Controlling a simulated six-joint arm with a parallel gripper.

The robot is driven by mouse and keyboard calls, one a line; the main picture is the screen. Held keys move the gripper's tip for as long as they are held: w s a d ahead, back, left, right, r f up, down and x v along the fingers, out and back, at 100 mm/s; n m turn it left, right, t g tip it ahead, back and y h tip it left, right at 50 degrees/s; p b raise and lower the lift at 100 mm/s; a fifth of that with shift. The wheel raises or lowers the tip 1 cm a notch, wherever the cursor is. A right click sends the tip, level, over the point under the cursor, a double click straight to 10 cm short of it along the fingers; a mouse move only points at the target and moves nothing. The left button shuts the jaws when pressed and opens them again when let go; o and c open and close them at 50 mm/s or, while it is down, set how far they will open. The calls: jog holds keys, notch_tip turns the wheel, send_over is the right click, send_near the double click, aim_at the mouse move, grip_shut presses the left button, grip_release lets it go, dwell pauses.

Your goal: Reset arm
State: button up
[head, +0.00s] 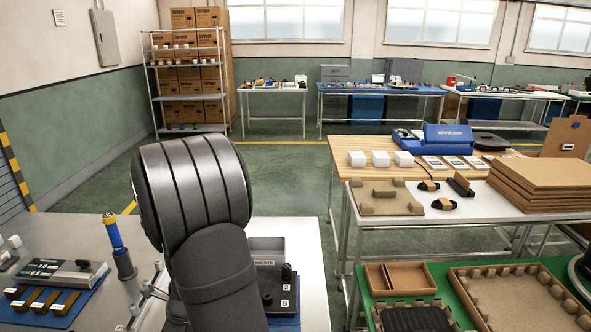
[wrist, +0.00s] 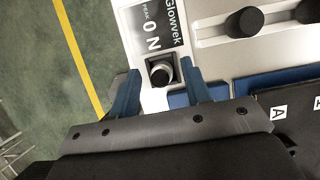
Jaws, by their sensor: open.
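My gripper (wrist: 160,88) shows in the wrist view with two blue fingers spread apart. A dark round knob or button (wrist: 160,72) on a white device lies in the gap between the fingers as seen from above; I cannot tell whether either finger touches it. The device carries a dark label (wrist: 155,28) reading "Glowvek", "PEAK" and "0 N". In the head view my dark arm fills the lower middle, and my gripper is hidden.
Black knobs (wrist: 245,20) stand on the device's rail. A dark panel marked "A" (wrist: 279,113) lies at the right. In the head view, a blue-and-yellow-handled tool (head: 113,232) stands left of my arm, and a grey bin (head: 266,249) right. Green floor (head: 290,185) is clear beyond.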

jog(key=shift+a, duration=0.15)
jog(key=r, duration=0.4)
jog(key=shift+w+d, duration=0.1)
jog(key=shift+d, duration=0.1)
jog(key=w+d+r, duration=0.2)
jog(key=d+r, duration=0.5)
jog(key=d, duration=0.4)
jog(key=a+f, duration=0.3)
jog(key=a, duration=0.9)
jog(key=a+f, duration=0.3)
jog(key=a, duration=1)
jog(key=shift+s, duration=0.15)
